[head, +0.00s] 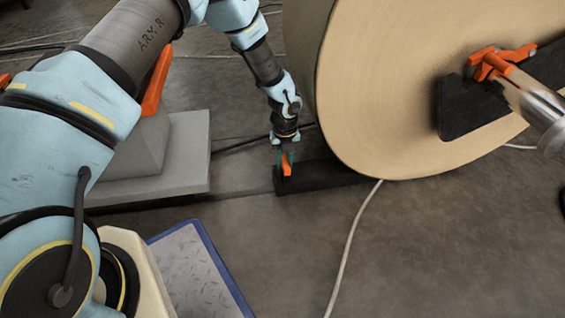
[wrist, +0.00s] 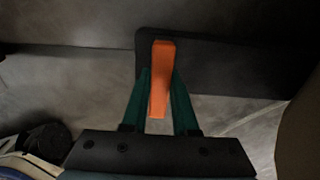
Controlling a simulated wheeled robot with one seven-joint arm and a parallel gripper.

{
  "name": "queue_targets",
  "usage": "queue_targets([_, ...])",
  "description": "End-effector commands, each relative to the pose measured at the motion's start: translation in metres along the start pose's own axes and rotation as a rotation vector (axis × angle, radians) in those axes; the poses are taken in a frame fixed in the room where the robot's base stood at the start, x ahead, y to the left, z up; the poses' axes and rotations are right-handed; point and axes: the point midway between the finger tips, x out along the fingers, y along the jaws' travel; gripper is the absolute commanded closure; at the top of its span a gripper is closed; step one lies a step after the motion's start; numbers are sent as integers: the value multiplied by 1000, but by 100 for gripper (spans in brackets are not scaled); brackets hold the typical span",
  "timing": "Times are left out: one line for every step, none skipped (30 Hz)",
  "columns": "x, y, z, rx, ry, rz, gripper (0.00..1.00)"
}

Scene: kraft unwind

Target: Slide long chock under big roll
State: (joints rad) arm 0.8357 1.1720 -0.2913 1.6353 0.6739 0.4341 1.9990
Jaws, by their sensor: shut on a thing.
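The long chock (head: 325,176) is a black bar lying on the floor with an orange handle (head: 286,168) at its left end. The big roll (head: 415,90) is a large tan paper roll at the upper right. The chock's right end meets the roll's lower left edge in the head view; how far it reaches under is hidden. My gripper (head: 284,158) points down at the handle. In the wrist view its green fingers (wrist: 160,105) are closed around the orange handle, with the black chock (wrist: 235,68) behind and the roll (wrist: 302,130) at the right edge.
A grey stepped block (head: 185,155) stands left of the chock. A white cable (head: 350,235) runs across the floor from near the roll. A metal shaft (head: 540,105) with an orange clamp (head: 492,65) and a black bar sits at the roll's face.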

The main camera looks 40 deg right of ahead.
Motion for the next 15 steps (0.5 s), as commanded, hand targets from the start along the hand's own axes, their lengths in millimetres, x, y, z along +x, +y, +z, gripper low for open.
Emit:
queue_targets([-1, -2, 0, 1, -1, -2, 100])
queue_targets([-1, -3, 0, 1, -1, -2, 100])
queue_targets([-1, -4, 0, 1, -1, -2, 100])
queue_targets([-1, -5, 0, 1, -1, -1, 100])
queue_targets([-1, -6, 0, 1, -1, -1, 100])
queue_targets([0, -7, 0, 1, -1, -1, 100])
queue_targets([0, -8, 0, 1, 0, -1, 100])
queue_targets([0, -9, 0, 2, 0, -1, 100])
queue_targets([0, -10, 0, 2, -1, -1, 100])
queue_targets([0, -11, 0, 2, -1, -1, 100])
queue_targets([0, -11, 0, 2, -1, -1, 100])
queue_targets([0, -12, 0, 2, -1, -1, 100])
queue_targets([0, -13, 0, 2, -1, -1, 100])
queue_targets([0, -14, 0, 2, -1, -1, 100])
queue_targets([0, -15, 0, 2, -1, -1, 100])
